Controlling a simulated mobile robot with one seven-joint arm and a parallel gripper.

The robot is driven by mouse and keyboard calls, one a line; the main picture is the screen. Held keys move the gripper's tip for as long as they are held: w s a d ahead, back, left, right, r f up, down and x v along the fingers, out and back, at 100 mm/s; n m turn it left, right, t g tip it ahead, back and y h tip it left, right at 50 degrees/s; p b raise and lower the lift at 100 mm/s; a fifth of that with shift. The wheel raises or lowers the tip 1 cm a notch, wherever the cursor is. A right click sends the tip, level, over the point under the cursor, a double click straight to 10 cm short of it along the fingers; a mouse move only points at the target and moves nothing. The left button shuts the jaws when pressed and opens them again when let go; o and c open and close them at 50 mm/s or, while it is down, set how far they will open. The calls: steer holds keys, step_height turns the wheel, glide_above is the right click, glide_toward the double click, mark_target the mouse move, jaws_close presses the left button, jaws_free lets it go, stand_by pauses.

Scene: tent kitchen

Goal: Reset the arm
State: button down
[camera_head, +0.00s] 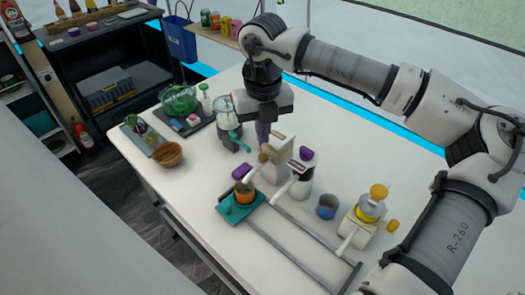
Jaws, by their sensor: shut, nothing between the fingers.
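My gripper (263,133) points down over the middle of the white table (165,185). Its dark fingers are shut and hold nothing. The fingertips appear just behind a white dispenser-like machine (277,160); I cannot tell whether they touch it. My arm reaches in from the right side of the picture and bends over the back of the table.
Near my gripper stand a blender-like jar (225,118), an orange cup (244,192) on a teal base (232,210), a blue cup (326,206) and a yellow-topped juicer (371,207). A wooden bowl (167,155) and a green bowl (178,100) stand left. The table's front-left is clear.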

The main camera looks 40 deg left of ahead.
steer(key=shift+r, duration=0.9)
